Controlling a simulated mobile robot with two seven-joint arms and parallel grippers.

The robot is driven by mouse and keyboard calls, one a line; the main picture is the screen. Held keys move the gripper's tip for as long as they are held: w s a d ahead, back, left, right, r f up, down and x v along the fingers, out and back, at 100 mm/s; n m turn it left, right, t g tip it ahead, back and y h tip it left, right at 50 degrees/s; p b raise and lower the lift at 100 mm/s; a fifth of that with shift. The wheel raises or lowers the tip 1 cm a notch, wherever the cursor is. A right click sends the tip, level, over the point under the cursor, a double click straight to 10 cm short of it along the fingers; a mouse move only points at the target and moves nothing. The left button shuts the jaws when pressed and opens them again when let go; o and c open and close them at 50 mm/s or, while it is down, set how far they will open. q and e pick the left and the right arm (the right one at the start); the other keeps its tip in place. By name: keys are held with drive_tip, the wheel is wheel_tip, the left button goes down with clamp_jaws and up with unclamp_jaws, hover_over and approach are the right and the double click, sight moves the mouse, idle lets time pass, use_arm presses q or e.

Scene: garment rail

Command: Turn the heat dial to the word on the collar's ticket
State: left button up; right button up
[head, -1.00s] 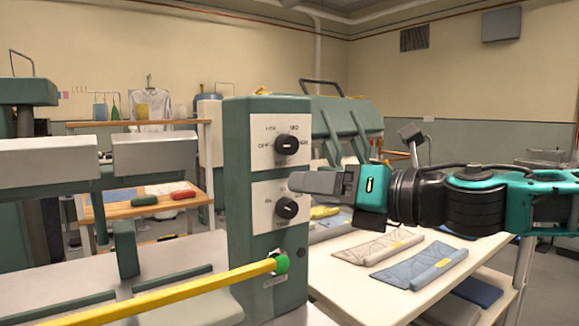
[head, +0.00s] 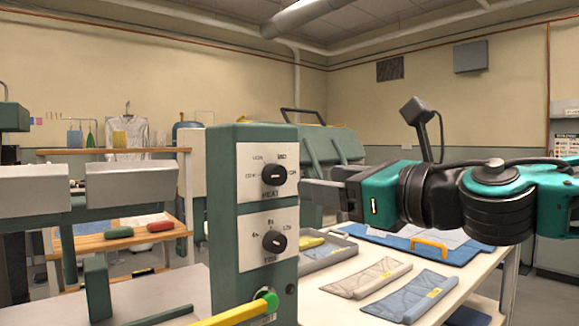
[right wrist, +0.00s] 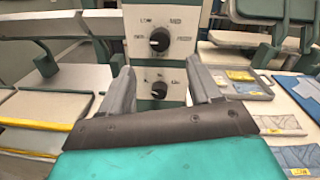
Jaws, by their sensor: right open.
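The heat dial (head: 273,175) is a black knob on a white plate, upper on the green control post, with the word HEAT below it. The words around it are small; I cannot tell which one it points to. It also shows in the right wrist view (right wrist: 159,40). My right gripper (head: 312,190) is open and empty beside the post's right edge, apart from the dial. In the right wrist view its fingers (right wrist: 162,85) frame the plates. My left gripper is out of view.
A second black dial (head: 274,241) sits just below the heat dial. A white table (head: 330,300) with a grey tray (head: 325,252) and blue mat stands right of the post.

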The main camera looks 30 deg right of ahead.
sight(280, 177)
drive_tip(key=w+p, duration=0.1)
drive_tip(key=p, duration=0.1)
drive_tip(key=w+p, duration=0.2)
drive_tip(key=w+a+p, duration=0.1)
drive_tip(key=w+p, duration=0.1)
drive_tip(key=p, duration=0.1)
drive_tip(key=shift+w+f+p, duration=0.1)
drive_tip(key=shift+w+p, duration=0.2)
drive_tip(key=shift+w, duration=0.35)
drive_tip(key=shift+w+a+p, duration=0.25)
drive_tip(key=shift+w+p, duration=0.15)
drive_tip(key=shift+w, duration=0.25)
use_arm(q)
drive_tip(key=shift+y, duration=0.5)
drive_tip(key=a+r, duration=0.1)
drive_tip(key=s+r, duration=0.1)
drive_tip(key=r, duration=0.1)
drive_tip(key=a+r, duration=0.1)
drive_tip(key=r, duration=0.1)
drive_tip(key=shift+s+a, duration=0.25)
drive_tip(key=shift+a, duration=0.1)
use_arm(e)
drive_tip(key=shift+w, duration=0.4)
drive_tip(key=shift+w+d, duration=0.15)
